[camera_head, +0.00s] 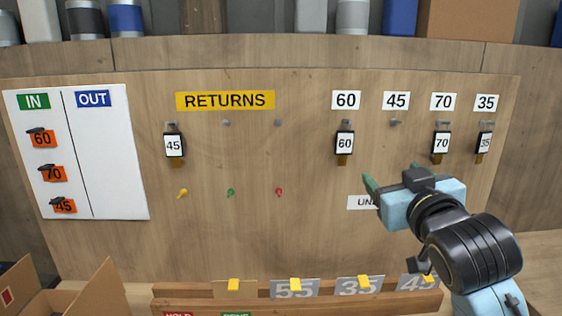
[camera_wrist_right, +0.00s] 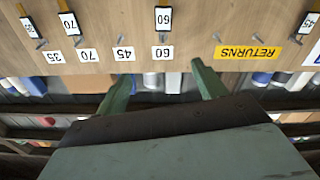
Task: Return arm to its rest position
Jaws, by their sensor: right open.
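My right gripper (camera_head: 390,182) is open and empty in front of the wooden board (camera_head: 300,220), below the hooks. It partly covers a white label (camera_head: 360,202) whose first letters read "UN". In the right wrist view its two green fingers (camera_wrist_right: 160,92) stand wide apart with nothing between them, and the board appears upside down. My left gripper is not in view. Tags hang on the board: 60 (camera_head: 344,144), 70 (camera_head: 441,143) and 35 (camera_head: 485,142) under their matching labels, and 45 (camera_head: 174,145) at the left under the returns row. The hook (camera_head: 396,122) under label 45 is bare.
A yellow RETURNS sign (camera_head: 225,101) tops two bare hooks and coloured pegs. A white IN/OUT panel (camera_head: 115,170) holds orange tags 60, 70 and 45 under IN. A wooden ledge (camera_head: 200,303) with number plates runs below. An open cardboard box (camera_head: 85,297) stands at lower left.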

